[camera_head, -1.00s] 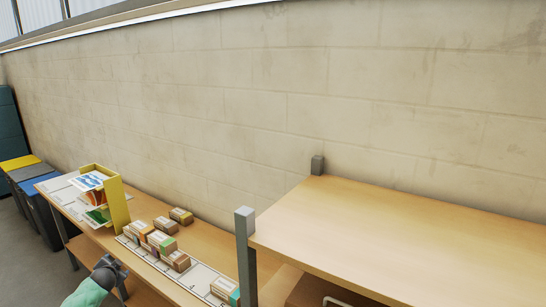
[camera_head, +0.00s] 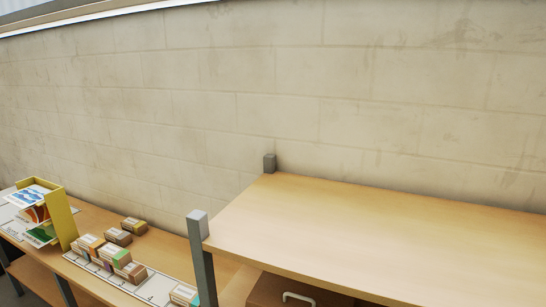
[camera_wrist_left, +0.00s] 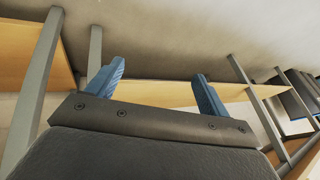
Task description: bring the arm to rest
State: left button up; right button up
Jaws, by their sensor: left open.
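My left gripper (camera_wrist_left: 155,85) shows in the left wrist view. Its two blue fingers stand wide apart with nothing between them. Behind the fingers are a wooden board edge, grey posts and the pale wall. No arm shows in the head view now. My right gripper is in neither current view.
A wooden bench (camera_head: 165,232) runs along the block wall (camera_head: 300,90). On it are a yellow holder (camera_head: 62,220) with colourful sheets and several small boxes (camera_head: 122,262). A higher wooden shelf (camera_head: 370,225) with grey posts (camera_head: 198,225) fills the right side.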

pick_arm(q)
jog(key=s+d+f+g+h, duration=0.1)
jog(key=s+d+f, duration=0.3)
jog(key=s+d, duration=0.4)
jog(key=s+d+f+g+h, duration=0.1)
jog(key=s+d+f, duration=0.3)
jog(key=s+d, duration=0.45)
jog(key=s+d+f+g+h, duration=0.1)
jog(key=s+d+f, duration=0.4)
jog(key=s+d, duration=0.3)
jog(key=shift+n+g, duration=0.3)
jog(key=shift+n, duration=0.1)
jog(key=r, duration=0.1)
jog(key=w+d+r+b, duration=0.1)
jog(key=r, duration=0.2)
jog(key=shift+w+d+r+b, duration=0.15)
jog(key=shift+w+b, duration=0.1)
jog(key=shift+b, duration=0.15)
pick_arm(e)
jog(key=r, duration=0.1)
jog(key=w+r, duration=0.1)
jog(key=a+r, duration=0.1)
jog(key=shift+w+r, duration=0.3)
jog(key=shift+r, duration=0.05)
